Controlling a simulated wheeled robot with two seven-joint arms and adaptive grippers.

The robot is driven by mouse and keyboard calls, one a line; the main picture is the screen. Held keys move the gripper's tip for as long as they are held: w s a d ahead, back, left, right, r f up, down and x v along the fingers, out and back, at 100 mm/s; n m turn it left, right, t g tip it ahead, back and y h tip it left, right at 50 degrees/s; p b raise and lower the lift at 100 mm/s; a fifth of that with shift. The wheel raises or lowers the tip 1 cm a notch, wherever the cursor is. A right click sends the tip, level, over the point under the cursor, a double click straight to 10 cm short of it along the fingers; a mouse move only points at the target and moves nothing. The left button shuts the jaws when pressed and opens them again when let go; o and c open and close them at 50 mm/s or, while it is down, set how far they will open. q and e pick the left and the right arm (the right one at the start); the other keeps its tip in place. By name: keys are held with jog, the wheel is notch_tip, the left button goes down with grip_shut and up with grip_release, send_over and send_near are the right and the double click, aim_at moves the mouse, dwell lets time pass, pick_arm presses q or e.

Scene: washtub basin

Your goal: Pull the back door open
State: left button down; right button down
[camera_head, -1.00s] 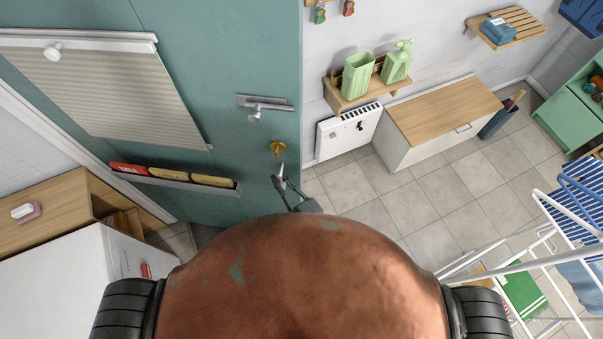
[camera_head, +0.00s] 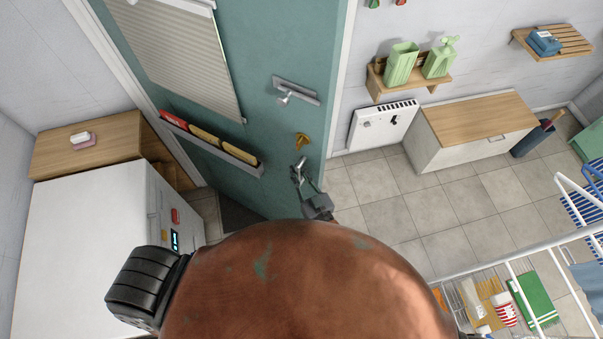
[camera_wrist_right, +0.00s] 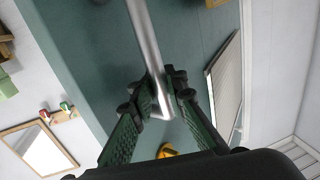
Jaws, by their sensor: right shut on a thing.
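The teal back door (camera_head: 240,45) stands left of centre in the head view, with a blind and a narrow bin of red and yellow items on it. A metal plate with a lever (camera_head: 297,90) and a brass-coloured fitting (camera_head: 302,140) sit near its right edge. My right gripper (camera_head: 299,168) is just below the fitting in that view. In the right wrist view the fingers of my right gripper (camera_wrist_right: 156,92) close around a silver bar handle (camera_wrist_right: 149,45), near its bent end. I cannot tell how far the door stands open. My left gripper is not in view.
A white appliance (camera_head: 85,250) and wooden-topped cabinet (camera_head: 85,150) stand at the left. A white heater (camera_head: 383,124) and low bench (camera_head: 475,118) line the right wall. A white drying rack (camera_head: 500,262) is at the lower right. Tiled floor between is clear.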

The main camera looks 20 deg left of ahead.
jog(key=shift+w+d, duration=0.1)
jog(key=c, duration=2)
grip_release()
jog(key=shift+d, duration=0.15)
jog(key=shift+o, duration=0.2)
jog(key=v, duration=1.2)
